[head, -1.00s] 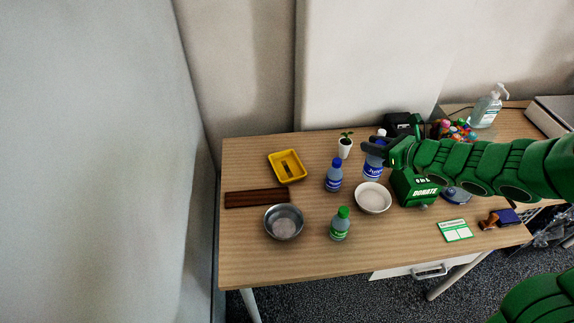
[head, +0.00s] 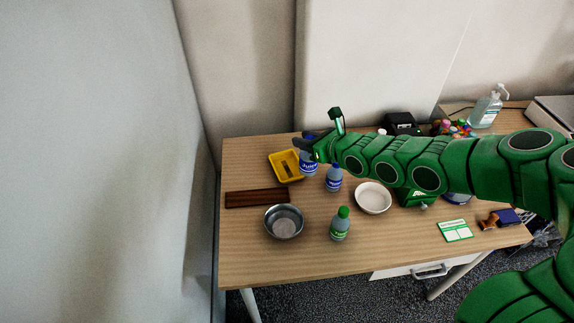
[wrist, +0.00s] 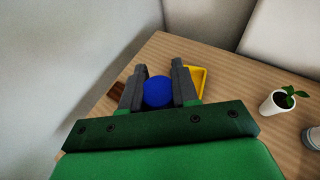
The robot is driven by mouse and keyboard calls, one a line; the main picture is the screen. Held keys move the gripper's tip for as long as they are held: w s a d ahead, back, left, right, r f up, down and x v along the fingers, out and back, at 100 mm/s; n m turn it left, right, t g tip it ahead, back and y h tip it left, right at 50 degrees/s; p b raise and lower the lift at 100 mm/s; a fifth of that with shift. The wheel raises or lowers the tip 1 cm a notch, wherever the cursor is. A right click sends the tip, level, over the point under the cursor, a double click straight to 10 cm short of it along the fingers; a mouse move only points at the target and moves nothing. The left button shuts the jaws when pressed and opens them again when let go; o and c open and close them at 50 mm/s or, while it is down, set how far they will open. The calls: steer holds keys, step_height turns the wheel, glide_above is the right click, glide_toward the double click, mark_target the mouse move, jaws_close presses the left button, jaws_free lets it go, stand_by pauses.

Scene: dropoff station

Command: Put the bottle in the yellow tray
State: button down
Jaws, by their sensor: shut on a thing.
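My gripper (head: 306,145) is shut on a bottle (head: 309,167) with a blue label, and the bottle hangs roughly upright. Its blue cap (wrist: 158,92) shows between the two fingers in the wrist view. The yellow tray (head: 279,172) lies on the table, and the held bottle overlaps its right side in the head view. In the wrist view, part of the tray (wrist: 204,80) shows beside the right finger. I cannot tell the bottle's exact height over the tray. Another blue-capped bottle (head: 334,180) and a green-capped bottle (head: 340,226) stand on the table.
A dark wooden board (head: 256,198), a metal bowl (head: 269,224) and a white bowl (head: 373,199) are on the table. A small potted plant (wrist: 278,105) stands right of the tray in the wrist view. My arm hides part of the green donation box (head: 418,199).

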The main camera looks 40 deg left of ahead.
steer(key=w+a+f, duration=0.6)
steer(key=a+f, duration=0.6)
steer(key=f, duration=0.1)
steer(key=shift+w+a+f, duration=0.15)
steer(key=shift+a+f, duration=0.05)
steer(key=shift+a, duration=0.2)
stand_by(1.3)
steer(key=c, duration=0.8)
jaws_free()
steer(key=shift+f, duration=0.1)
steer(key=shift+c, duration=0.2)
